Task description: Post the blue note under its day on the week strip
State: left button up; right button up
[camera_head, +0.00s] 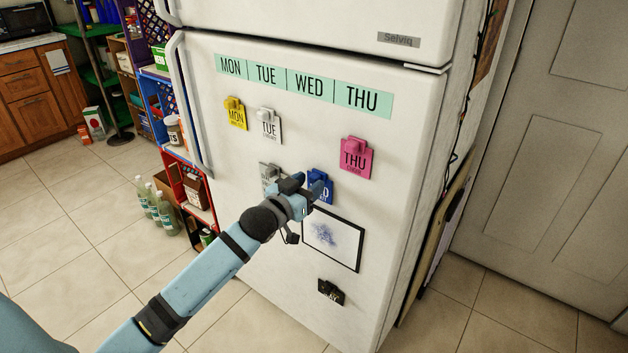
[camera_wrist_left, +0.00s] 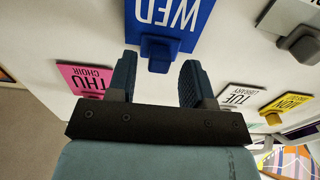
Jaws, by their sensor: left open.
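The blue note (camera_head: 322,191), marked WED, hangs on the white fridge door, partly hidden by my left gripper in the head view. In the left wrist view the blue note (camera_wrist_left: 183,20) shows upside down with a blue knob (camera_wrist_left: 158,50) on it. My left gripper (camera_head: 306,187) is open; its fingertips (camera_wrist_left: 158,75) stand on either side of the knob, with visible gaps. The green week strip (camera_head: 305,86) above reads MON, TUE, WED, THU. The space right under WED on the strip is bare. My right gripper is out of view.
A yellow MON note (camera_head: 237,117), a white TUE note (camera_head: 269,130), a pink THU note (camera_head: 357,162) and a greyish note (camera_head: 266,171) hang on the door. A framed drawing (camera_head: 345,243) and a black clip (camera_head: 330,291) are lower down. The fridge handle (camera_head: 187,110) is at left.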

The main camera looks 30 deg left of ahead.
aim_at(312, 182)
pick_arm(q)
jog(key=shift+w, duration=0.55)
jog(key=shift+c, duration=0.2)
jog(key=c, duration=0.7)
jog(key=shift+s+r+p, duration=0.1)
jog(key=shift+s+p, duration=0.75)
jog(key=shift+s, duration=0.45)
jog(key=shift+s+a+p, duration=0.15)
jog(key=shift+s+p, duration=0.3)
jog(key=shift+s, duration=0.8)
